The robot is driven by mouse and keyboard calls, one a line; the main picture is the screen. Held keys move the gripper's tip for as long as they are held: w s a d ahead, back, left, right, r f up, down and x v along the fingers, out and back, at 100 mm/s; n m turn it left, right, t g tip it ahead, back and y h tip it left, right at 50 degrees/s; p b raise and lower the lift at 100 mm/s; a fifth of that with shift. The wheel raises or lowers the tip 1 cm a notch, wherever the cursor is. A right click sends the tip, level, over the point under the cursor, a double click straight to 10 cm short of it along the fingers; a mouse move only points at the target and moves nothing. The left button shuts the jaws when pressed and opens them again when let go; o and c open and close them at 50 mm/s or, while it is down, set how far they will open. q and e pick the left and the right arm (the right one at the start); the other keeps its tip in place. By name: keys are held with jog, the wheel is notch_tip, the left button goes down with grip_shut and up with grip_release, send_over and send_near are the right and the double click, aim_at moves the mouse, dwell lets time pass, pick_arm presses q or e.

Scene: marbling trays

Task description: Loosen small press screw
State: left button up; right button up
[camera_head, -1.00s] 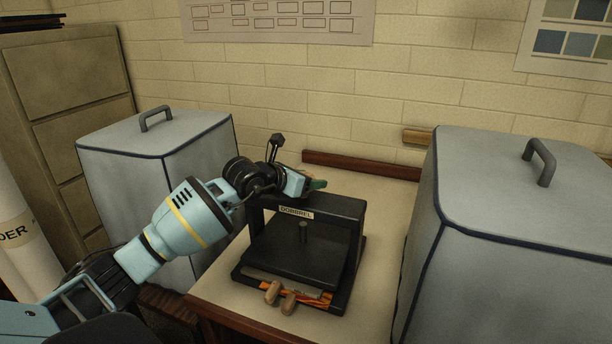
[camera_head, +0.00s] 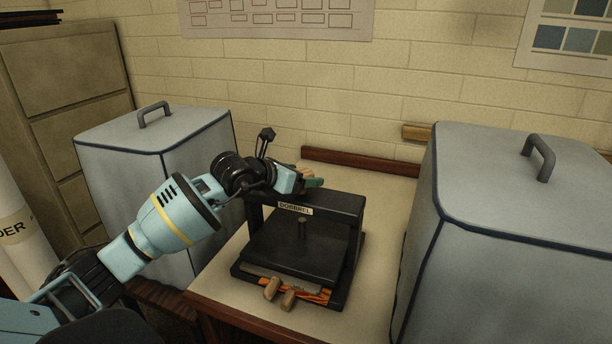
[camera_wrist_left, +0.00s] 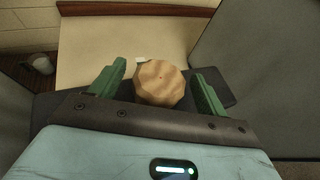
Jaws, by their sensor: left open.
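The small black press (camera_head: 350,208), with a name label on its top beam, stands on the table. Its screw has a tan, faceted wooden knob (camera_wrist_left: 160,83) on top, partly showing above the beam in the head view (camera_head: 304,171). The lower end of the screw (camera_head: 302,228) shows under the beam, above the black plate. My left gripper (camera_head: 312,182) is over the beam at the knob. In the left wrist view its green fingers stand open on either side of the knob, with gaps visible. My right gripper is in neither view.
Two large grey covered boxes flank the press, one left (camera_head: 120,170) and one right (camera_head: 520,220). Two wooden handles (camera_head: 279,293) and orange material stick out at the press's front. Bare table (camera_head: 385,215) lies right of the press.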

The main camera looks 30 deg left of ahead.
pick_arm(q)
jog(key=v, duration=0.4)
jog(key=shift+s, duration=0.35)
jog(key=shift+s+a+r, duration=0.1)
jog(key=shift+s+r, duration=0.15)
jog(key=shift+s, duration=0.1)
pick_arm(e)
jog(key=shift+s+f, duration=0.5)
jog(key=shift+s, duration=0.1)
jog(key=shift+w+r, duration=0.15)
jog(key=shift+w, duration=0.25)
